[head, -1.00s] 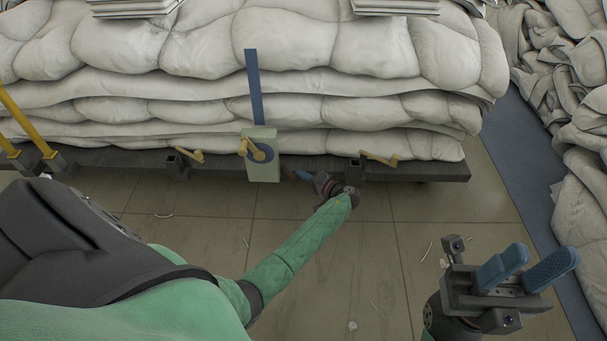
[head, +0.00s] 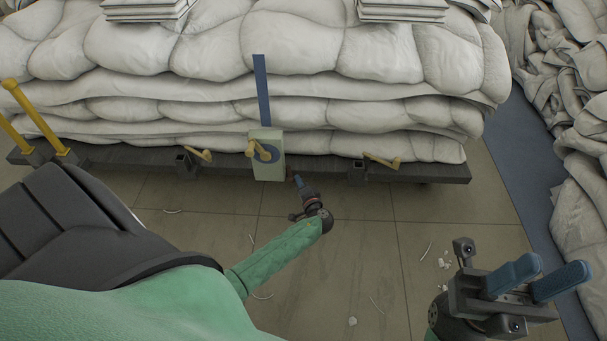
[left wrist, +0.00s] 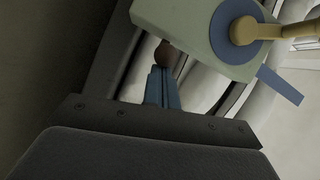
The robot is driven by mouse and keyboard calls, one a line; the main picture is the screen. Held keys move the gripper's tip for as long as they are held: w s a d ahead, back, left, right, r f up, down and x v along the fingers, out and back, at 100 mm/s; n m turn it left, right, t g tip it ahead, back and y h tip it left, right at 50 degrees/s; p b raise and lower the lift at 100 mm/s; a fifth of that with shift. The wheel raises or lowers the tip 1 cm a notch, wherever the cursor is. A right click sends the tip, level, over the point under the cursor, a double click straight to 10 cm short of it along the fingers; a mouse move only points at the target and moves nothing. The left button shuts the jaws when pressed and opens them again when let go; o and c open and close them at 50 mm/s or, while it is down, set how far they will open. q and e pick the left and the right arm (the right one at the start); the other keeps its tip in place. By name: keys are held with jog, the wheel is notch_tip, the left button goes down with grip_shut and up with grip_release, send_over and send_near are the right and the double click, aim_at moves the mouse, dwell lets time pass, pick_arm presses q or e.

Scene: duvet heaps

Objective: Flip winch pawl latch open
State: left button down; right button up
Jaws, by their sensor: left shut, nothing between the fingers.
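The winch is a pale green box (head: 267,166) on the front rail of the platform, with a blue disc and a yellow crank handle (head: 262,151). A small reddish-brown piece, probably the pawl latch (head: 291,174), sticks out at the box's lower right side. In the left wrist view this brown rounded piece (left wrist: 165,53) is beside the green housing (left wrist: 195,28). My left gripper (head: 298,181) is shut and empty, its blue fingertips (left wrist: 161,72) right at the brown piece; I cannot tell whether they touch. My right gripper (head: 548,274) is open and empty at the lower right, far from the winch.
A blue strap (head: 262,90) runs up from the winch over stacked white duvets (head: 380,60). The dark rail (head: 420,172) carries other yellow handles (head: 382,161). Yellow posts (head: 35,120) stand at left. Duvet heaps (head: 570,80) lie at right. The tiled floor (head: 390,235) in front has small scraps.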

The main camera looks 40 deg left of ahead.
pick_arm(q)
jog(key=shift+s+a+m+t+h, duration=0.4)
jog(key=shift+s+m+t+h, duration=0.2)
jog(key=shift+s+t, duration=0.15)
jog(key=shift+s+a, duration=0.2)
jog(key=shift+a, duration=0.05)
jog(key=shift+f, duration=0.1)
